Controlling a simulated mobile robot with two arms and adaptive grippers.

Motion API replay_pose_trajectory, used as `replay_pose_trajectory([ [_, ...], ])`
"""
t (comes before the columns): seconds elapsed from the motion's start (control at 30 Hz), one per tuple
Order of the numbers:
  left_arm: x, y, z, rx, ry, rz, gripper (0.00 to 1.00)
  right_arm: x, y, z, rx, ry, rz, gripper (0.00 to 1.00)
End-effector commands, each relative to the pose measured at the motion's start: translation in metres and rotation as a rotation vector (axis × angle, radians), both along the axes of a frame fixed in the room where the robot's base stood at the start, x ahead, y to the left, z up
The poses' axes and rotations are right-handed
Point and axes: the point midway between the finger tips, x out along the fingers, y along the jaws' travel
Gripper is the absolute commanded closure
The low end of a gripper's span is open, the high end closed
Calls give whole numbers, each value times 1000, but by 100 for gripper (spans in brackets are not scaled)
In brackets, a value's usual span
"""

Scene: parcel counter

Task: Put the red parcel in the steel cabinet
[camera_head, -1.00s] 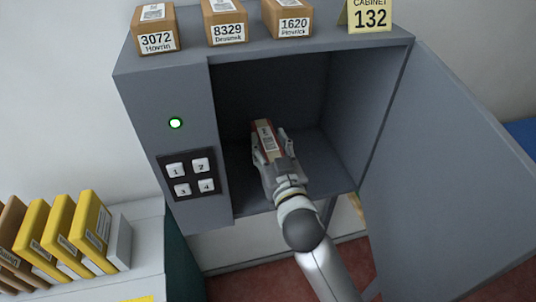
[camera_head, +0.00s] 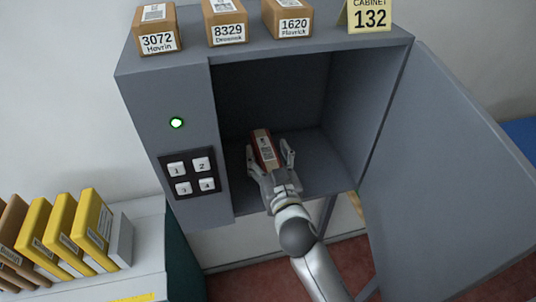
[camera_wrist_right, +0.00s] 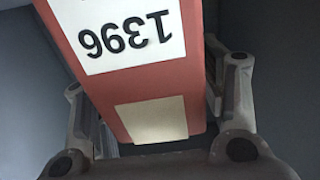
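The red parcel (camera_head: 263,146), with a white label on top, is inside the open steel cabinet (camera_head: 179,103), on its floor as far as I can see. In the right wrist view the red parcel (camera_wrist_right: 170,78) carries the number 1396, upside down. My right gripper (camera_head: 270,152) is inside the cabinet at the parcel's near end. Its fingers are spread open on either side of the parcel, with a gap beside the right finger. The parcel's far end is hidden in the right wrist view. My left gripper is not in view.
The cabinet door (camera_head: 440,165) stands wide open at the right. A keypad (camera_head: 190,175) and a green light (camera_head: 177,122) are on the front. Brown boxes (camera_head: 224,22) and a yellow sign (camera_head: 370,18) stand on top. Yellow parcels (camera_head: 92,230) stand on the counter at left.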

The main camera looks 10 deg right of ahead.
Motion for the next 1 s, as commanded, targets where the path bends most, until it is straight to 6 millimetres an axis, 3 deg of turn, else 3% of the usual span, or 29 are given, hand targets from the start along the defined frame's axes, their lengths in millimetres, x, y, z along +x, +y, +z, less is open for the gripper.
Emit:
replay_pose_trajectory([
  [0.37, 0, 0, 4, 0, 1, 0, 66, -1, 0, 4, -1, -1, 0, 34],
  [1.0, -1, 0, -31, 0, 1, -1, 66, -102, -4, 0, 2, 1, 0, 34],
])
